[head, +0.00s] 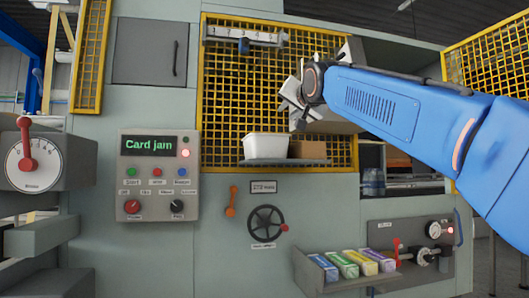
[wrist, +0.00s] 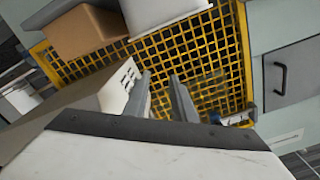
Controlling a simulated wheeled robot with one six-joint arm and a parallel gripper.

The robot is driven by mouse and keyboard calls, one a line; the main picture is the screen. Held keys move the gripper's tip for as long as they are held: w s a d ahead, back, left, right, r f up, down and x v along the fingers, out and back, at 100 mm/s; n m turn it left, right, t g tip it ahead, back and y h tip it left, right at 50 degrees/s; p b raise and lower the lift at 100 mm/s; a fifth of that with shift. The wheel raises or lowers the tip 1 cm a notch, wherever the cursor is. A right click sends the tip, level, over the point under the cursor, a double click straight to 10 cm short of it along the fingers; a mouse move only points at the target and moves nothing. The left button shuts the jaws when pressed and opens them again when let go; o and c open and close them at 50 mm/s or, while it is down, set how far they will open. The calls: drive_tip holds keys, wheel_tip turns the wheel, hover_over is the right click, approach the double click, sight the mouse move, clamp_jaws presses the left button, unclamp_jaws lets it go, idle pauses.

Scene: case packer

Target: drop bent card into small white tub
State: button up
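The small white tub (head: 265,147) stands upright on a narrow grey shelf in front of the yellow mesh, left of a brown box. Part of it also shows at the top of the wrist view (wrist: 160,12). My gripper (head: 288,104) is above and a little right of the tub in the head view. In the wrist view its two grey fingers (wrist: 160,95) stand apart, with mesh showing between them and nothing seen held. I cannot make out the bent card in either view. The inside of the tub is hidden.
The brown box (head: 307,150) sits close beside the tub on the shelf (head: 285,163). A grey housing (wrist: 85,110) with a slotted pale face is close beside my fingers. Yellow mesh (head: 235,80) lies behind. The panel (head: 158,146) reads "Card jam" beside a red light.

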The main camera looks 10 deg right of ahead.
drive_tip(key=s, duration=0.3)
idle(0.5)
drive_tip(key=s+d+f+n+g, duration=0.1)
drive_tip(key=s+f+g, duration=0.3)
drive_tip(key=s+f, duration=0.7)
drive_tip(key=s+f+n+g, duration=0.3)
drive_tip(key=s+f, duration=0.8)
drive_tip(key=f, duration=2.3)
drive_tip(key=s+d+f+n+g, duration=0.1)
drive_tip(key=s+f+g, duration=0.5)
drive_tip(key=s+f, duration=0.6)
wheel_tip(320, 180, down, 12)
drive_tip(key=shift+d+r+n, duration=0.25)
drive_tip(key=shift+d+n, duration=0.05)
drive_tip(key=shift+n, duration=0.3)
